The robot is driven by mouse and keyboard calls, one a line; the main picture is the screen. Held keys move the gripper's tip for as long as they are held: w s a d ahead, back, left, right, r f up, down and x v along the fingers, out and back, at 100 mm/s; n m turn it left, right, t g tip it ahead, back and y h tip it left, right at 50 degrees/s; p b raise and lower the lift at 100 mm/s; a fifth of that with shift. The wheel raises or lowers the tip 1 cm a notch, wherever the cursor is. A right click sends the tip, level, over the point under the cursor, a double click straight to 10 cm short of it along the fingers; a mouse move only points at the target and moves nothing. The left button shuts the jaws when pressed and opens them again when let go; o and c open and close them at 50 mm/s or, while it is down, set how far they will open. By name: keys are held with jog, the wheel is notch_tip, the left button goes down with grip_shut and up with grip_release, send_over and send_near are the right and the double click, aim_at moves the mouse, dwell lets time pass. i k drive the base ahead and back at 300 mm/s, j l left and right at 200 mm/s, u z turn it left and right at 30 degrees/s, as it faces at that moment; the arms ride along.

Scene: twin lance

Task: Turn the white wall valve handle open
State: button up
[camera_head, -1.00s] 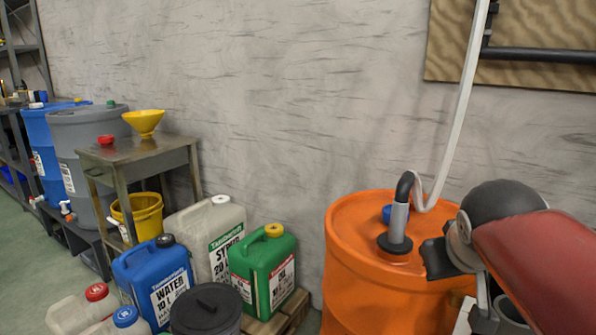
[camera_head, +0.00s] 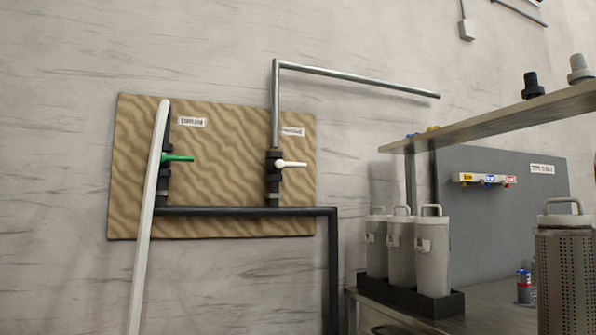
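The white valve handle (camera_head: 292,164) is on the right-hand vertical pipe of a wooden wall board (camera_head: 225,180). It points sideways to the right, across its pipe. A small label (camera_head: 292,132) is above it, too small to read. A green valve handle (camera_head: 178,158) is on the left-hand pipe and also points right. My gripper is not in view, so its distance from the handle does not show.
A pale hose (camera_head: 146,230) runs up in front of the board's left side. A dark pipe (camera_head: 250,211) crosses below both valves. At right, a bench (camera_head: 483,308) holds several grey canisters (camera_head: 432,255) in a black tray, under a shelf (camera_head: 490,118).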

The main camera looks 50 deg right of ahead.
aim_at(279, 164)
jog(key=l+z, duration=0.1)
jog(key=z, duration=1.35)
